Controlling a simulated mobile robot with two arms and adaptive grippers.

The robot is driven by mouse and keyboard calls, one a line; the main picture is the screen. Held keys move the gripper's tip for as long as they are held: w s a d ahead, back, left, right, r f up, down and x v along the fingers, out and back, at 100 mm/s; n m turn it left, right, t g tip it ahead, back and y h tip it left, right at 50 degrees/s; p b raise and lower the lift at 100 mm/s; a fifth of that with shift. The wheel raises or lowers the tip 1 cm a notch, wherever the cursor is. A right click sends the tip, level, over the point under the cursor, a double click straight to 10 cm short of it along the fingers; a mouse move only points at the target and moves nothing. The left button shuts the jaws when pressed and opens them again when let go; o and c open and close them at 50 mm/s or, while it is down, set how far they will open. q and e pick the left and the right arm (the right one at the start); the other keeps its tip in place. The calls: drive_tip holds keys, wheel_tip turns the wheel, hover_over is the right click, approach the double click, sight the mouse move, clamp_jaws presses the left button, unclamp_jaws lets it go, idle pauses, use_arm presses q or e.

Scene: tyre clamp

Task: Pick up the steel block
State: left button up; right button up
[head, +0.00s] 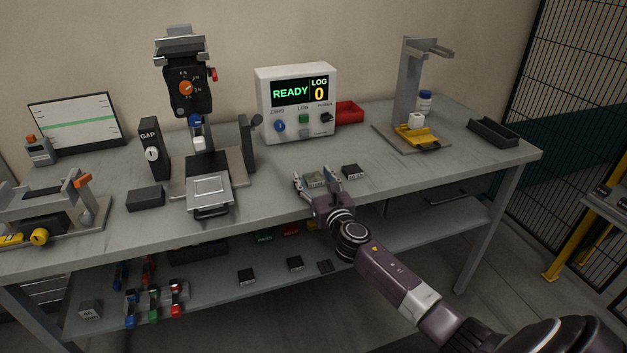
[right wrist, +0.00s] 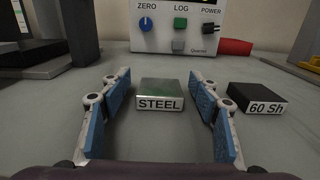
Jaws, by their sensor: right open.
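The steel block (right wrist: 160,95) is a small grey-green metallic block with a label reading STEEL on its front face. It lies flat on the bench top, and in the head view it shows partly between the fingers (head: 314,179). My right gripper (right wrist: 160,112) is open, with one blue-padded finger on each side of the block. Gaps show between the pads and the block. In the head view my right gripper (head: 315,184) is low over the front edge of the bench. My left gripper is not in view.
A black block labelled 60 Sh (right wrist: 256,101) lies just right of the right finger. The READY/LOG box (head: 297,102) stands behind, with a red bin (head: 349,112) beside it. A test stand (head: 207,180) is to the left. Bench top between is mostly clear.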

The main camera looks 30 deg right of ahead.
clamp_jaws()
idle(0.3)
